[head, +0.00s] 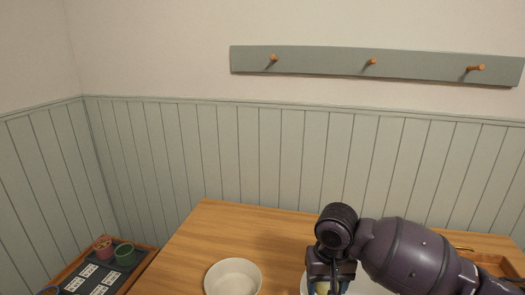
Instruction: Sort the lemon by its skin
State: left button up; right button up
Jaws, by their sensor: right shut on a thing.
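My right gripper (326,286) points down at the bottom edge of the head view, right of the middle. It is shut on a pale yellow thing, which looks like the lemon (322,288); only a small part of it shows between the fingers. A white round bowl (233,261) stands on the wooden table to the left of the gripper. A second white dish (368,287) shows partly behind and below the gripper, mostly hidden by my arm. My left gripper is out of view.
The wooden table (200,240) is clear at its back left. A wooden tray (490,259) lies at the right behind my arm.

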jog(key=w+a+p, duration=0.3)
jog(key=w+a, duration=0.1)
jog(key=a, duration=0.5)
jog(key=w+a+p, duration=0.3)
jog(key=w+a, duration=0.1)
jog(key=a, duration=0.5)
jog(key=shift+a+r+p, duration=0.25)
jog(key=shift+a+p, duration=0.05)
jog(key=shift+a, duration=0.1)
jog(key=shift+f, duration=0.1)
jog(key=shift+f+b, duration=0.5)
jog(key=shift+f, duration=1.45)
jog(key=shift+f+b, duration=0.85)
jog(key=shift+f, duration=0.9)
dwell(0.9)
